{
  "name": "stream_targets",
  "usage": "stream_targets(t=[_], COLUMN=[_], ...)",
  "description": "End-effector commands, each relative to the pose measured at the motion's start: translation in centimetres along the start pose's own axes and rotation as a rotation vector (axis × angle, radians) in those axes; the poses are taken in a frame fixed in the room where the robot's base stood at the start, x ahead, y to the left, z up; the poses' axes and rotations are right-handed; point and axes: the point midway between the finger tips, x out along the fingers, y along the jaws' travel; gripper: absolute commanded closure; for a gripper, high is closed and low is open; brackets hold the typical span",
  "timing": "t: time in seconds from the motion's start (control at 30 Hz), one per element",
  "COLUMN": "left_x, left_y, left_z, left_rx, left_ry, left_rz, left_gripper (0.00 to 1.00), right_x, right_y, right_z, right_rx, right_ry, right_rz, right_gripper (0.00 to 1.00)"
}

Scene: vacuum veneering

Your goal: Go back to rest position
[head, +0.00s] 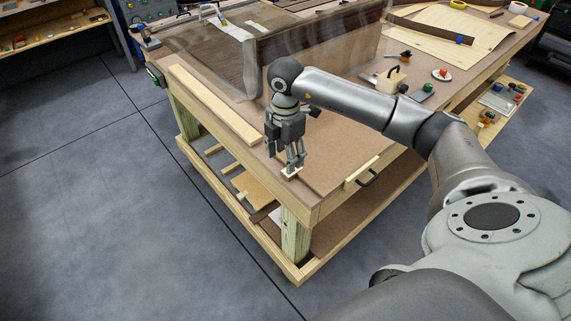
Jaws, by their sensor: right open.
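My right gripper (293,165) points down over the near corner of the workbench (335,160). Its fingers are open, just above or around a small pale block (290,172) on the bench top. I cannot tell whether the fingers touch the block. My right arm reaches in from the right across the bench. My left gripper is not in view.
A pale wooden strip (215,103) lies along the bench's left edge. A veneer sheet (455,40) lies at the back right. The floor (100,220) at left is clear.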

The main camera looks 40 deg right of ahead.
Motion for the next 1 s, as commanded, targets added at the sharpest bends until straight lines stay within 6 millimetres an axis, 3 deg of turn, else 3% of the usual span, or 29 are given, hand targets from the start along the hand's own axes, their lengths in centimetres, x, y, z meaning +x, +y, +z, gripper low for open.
stream_targets(t=[0.1,0.3,0.57,0.67,0.77,0.87,0.9,1.0], left_x=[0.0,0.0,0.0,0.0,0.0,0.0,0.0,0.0], left_y=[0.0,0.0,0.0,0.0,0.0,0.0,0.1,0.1], left_z=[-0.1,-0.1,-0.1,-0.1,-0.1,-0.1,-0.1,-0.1], left_rx=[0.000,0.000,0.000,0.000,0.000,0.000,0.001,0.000], left_ry=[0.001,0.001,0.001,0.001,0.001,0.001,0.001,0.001], left_rz=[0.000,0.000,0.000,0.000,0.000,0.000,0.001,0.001], left_gripper=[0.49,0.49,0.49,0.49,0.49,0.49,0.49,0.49], right_x=[-2.6,-5.0,-5.6,-5.2,-4.2,-3.4,-3.4,-4.9], right_y=[0.1,0.0,0.0,0.1,0.5,0.8,0.7,0.3], right_z=[0.1,0.0,0.0,-1.1,-4.9,-11.3,-14.3,-21.2], right_rx=[0.002,0.001,0.000,-0.030,-0.125,-0.268,-0.324,-0.430], right_ry=[0.000,0.000,0.001,0.034,0.148,0.352,0.453,0.703], right_rz=[0.003,0.000,-0.001,0.010,0.049,0.132,0.177,0.311], right_gripper=[0.45,0.45,0.45,0.45,0.45,0.45,0.45,0.45])
